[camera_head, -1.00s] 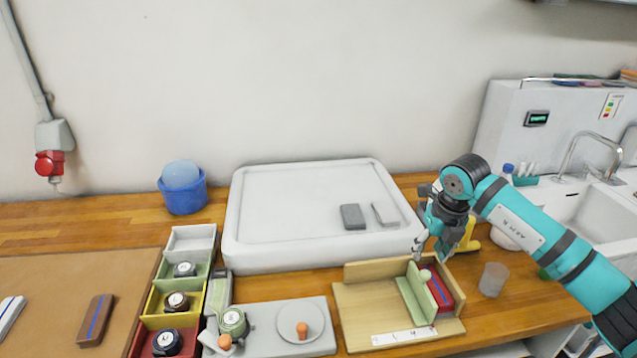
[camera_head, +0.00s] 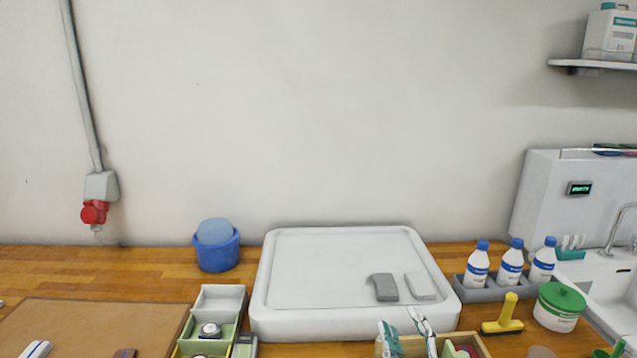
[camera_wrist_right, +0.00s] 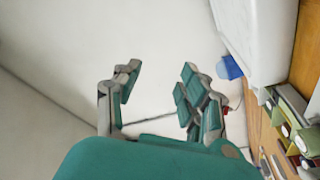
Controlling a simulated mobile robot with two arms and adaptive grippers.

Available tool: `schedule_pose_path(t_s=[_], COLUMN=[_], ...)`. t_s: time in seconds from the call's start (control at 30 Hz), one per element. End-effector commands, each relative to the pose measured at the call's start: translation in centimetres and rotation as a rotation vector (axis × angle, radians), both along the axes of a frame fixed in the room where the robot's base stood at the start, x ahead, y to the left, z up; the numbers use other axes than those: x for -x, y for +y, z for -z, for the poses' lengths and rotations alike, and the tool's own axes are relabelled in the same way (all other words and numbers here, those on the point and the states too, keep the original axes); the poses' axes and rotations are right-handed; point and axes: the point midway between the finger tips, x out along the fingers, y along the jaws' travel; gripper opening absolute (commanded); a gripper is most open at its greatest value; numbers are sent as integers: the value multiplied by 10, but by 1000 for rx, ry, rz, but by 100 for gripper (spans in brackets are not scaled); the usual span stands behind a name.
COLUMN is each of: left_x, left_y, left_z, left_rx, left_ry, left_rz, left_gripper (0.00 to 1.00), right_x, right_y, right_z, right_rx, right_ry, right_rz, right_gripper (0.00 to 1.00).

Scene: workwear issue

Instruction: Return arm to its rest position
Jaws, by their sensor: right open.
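My right gripper (camera_head: 404,330) shows at the bottom edge of the head view, its fingers pointing up in front of the wooden box (camera_head: 466,340). The rest of the right arm is below the picture. In the right wrist view the gripper (camera_wrist_right: 160,82) is open, its two fingers well apart with nothing between them and the pale wall behind. My left gripper is in neither view.
A white tray (camera_head: 340,265) holds a grey block (camera_head: 384,288) and a pale one (camera_head: 420,286). Bottles in a grey rack (camera_head: 490,291), a yellow-handled tool (camera_head: 505,318) and a green-lidded tub (camera_head: 557,309) stand right. Small bins (camera_head: 222,298) stand left.

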Motion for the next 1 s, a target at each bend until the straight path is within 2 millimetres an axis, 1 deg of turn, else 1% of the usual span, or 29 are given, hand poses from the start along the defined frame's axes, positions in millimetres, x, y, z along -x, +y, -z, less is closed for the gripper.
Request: schedule_pose_path(t_s=[0.03, 0.07, 0.1, 0.13, 0.17, 0.2, 0.27, 0.3, 0.4, 0.47, 0.5, 0.63, 0.77, 0.97, 1.0], left_x=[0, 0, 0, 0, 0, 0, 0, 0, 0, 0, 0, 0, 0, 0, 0], left_y=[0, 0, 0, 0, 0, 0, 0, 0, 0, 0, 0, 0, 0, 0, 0], left_z=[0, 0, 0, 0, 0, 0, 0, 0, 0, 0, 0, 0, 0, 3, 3], left_rx=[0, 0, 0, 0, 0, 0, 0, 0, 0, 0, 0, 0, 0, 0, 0], left_ry=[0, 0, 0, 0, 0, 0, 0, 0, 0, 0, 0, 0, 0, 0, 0], left_rz=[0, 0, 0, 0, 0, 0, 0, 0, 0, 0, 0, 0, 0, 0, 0], left_gripper=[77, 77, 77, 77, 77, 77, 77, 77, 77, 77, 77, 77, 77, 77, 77], right_x=[13, 21, 35, 47, 60, 78, 105, 122, 161, 183, 197, 240, 280, 269, 267], right_y=[-20, -31, -43, -51, -57, -63, -68, -70, -71, -70, -68, -63, -58, -56, -55], right_z=[31, 49, 74, 92, 110, 130, 156, 170, 196, 208, 214, 229, 237, 292, 304], right_rx=[-89, -133, -189, -225, -257, -295, -337, -358, -399, -418, -428, -454, -473, -463, -462], right_ry=[138, 221, 334, 417, 498, 599, 737, 816, 984, 1073, 1127, 1291, 1441, 1467, 1470], right_rz=[82, 131, 189, 228, 263, 303, 349, 372, 413, 429, 438, 457, 467, 473, 474], right_gripper=[42, 42, 42, 42, 42, 42, 42, 42, 42, 42, 42, 42, 42, 42, 42])
